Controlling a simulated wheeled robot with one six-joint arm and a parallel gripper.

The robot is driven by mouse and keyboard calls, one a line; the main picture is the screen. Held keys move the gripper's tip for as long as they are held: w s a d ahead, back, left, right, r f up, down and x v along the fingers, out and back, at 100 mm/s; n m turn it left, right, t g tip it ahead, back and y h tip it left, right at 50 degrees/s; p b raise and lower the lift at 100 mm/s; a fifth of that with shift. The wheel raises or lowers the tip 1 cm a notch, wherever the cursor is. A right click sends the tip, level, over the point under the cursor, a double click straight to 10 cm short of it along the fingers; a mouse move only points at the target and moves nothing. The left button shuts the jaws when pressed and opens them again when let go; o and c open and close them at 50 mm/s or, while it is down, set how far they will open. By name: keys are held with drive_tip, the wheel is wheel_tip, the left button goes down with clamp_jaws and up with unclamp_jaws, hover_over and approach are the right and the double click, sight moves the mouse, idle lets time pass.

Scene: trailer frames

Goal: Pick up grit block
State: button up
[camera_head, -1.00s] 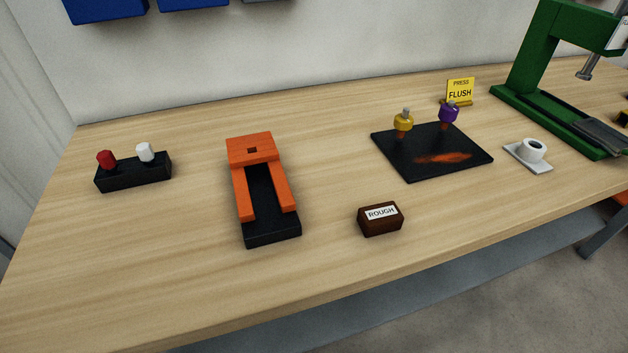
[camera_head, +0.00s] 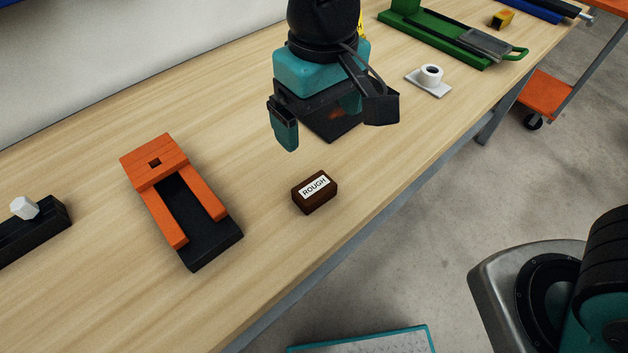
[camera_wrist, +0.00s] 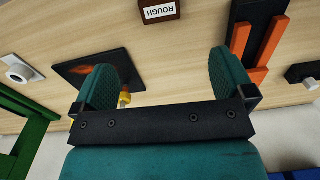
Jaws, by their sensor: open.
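The grit block is a small dark brown block (camera_head: 315,194) with a white label reading "ROUGH". It lies on the wooden bench near its front edge. In the wrist view the block (camera_wrist: 158,12) shows at the top edge, partly cut off. My gripper (camera_head: 318,132) is above the bench, behind the block in the head view and apart from it. In the wrist view its two teal fingers (camera_wrist: 164,80) are spread wide with nothing between them. One finger is partly hidden behind the wrist in the head view.
An orange and black fixture (camera_head: 214,238) stands left of the block. A black base with a white knob (camera_head: 25,207) is at far left. A white cup on a plate (camera_head: 431,75) and a green press (camera_head: 440,32) are at the back right. A black plate (camera_wrist: 90,68) lies behind.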

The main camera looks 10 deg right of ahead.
drive_tip(key=p, duration=0.1)
approach(314, 186)
drive_tip(key=f, duration=0.5)
drive_tip(key=shift+s+f, duration=0.15)
drive_tip(key=shift+s, duration=0.2)
drive_tip(key=shift+w+f+p, duration=0.15)
drive_tip(key=shift+f+p, duration=0.2)
drive_tip(key=shift+f, duration=0.95)
drive_tip(key=shift+w+f+p, duration=0.15)
drive_tip(key=shift+f+p, duration=0.2)
drive_tip(key=shift+f, duration=0.95)
drive_tip(key=c, duration=0.9)
drive_tip(key=shift+c, duration=0.2)
drive_tip(key=shift+r, duration=0.15)
wheel_tip(314, 186, up, 20)
drive_tip(key=b, duration=0.1)
drive_tip(key=o, duration=0.5)
drive_tip(key=shift+c, duration=0.2)
drive_tip(key=c, duration=0.3)
